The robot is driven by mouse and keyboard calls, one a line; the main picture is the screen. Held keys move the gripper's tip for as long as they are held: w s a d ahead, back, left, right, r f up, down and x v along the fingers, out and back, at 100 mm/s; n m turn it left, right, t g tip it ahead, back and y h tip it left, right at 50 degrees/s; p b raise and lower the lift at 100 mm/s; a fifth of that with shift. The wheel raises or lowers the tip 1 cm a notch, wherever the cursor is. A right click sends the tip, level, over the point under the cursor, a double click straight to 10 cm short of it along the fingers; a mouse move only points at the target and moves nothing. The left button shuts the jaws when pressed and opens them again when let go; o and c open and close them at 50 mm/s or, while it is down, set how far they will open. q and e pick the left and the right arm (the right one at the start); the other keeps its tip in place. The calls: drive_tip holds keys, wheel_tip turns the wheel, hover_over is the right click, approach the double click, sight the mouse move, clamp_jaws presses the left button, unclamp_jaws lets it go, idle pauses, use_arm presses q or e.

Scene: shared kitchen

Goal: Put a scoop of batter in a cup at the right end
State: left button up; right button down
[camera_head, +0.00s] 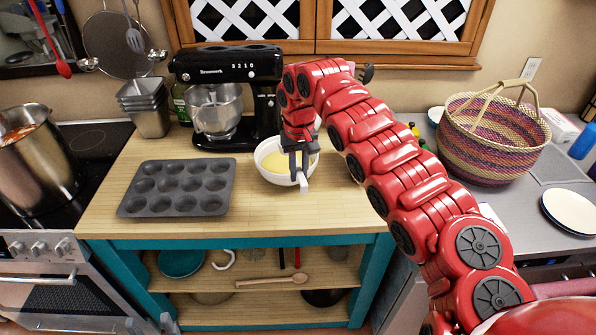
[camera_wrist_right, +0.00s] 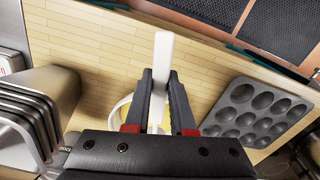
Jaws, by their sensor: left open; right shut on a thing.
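My right gripper (camera_head: 300,168) is shut on the white handle of the scoop (camera_head: 304,183), over the front right rim of a white bowl (camera_head: 266,172). The bowl holds pale yellow batter (camera_head: 277,161). In the right wrist view the scoop's handle (camera_wrist_right: 163,65) stands between the fingers (camera_wrist_right: 160,105); its scooping end is hidden. The dark grey muffin tin (camera_head: 180,188) lies left of the bowl, and its visible cups look empty. It also shows in the right wrist view (camera_wrist_right: 255,112). My left gripper (camera_head: 166,324) is open at the bottom edge of the head view, largely cut off, away from the tin.
A black stand mixer (camera_head: 225,66) stands behind the bowl. Stacked metal tins (camera_head: 148,120) are left of it. A stove with a large pot (camera_head: 38,165) is at the left. A woven basket (camera_head: 490,150) sits at the right. The wooden counter (camera_head: 230,225) is clear in front of the tin and bowl.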

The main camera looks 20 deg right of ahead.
drive_tip(key=r+p, duration=0.7)
drive_tip(key=r, duration=0.2)
drive_tip(key=shift+a+p, duration=0.2)
drive_tip(key=shift+p, duration=0.2)
drive_tip(key=shift+s+a+f+b, duration=0.1)
drive_tip(key=shift+f+b, duration=0.45)
drive_tip(key=shift+f, duration=0.05)
drive_tip(key=shift+a+g, duration=0.1)
drive_tip(key=shift+g, duration=0.3)
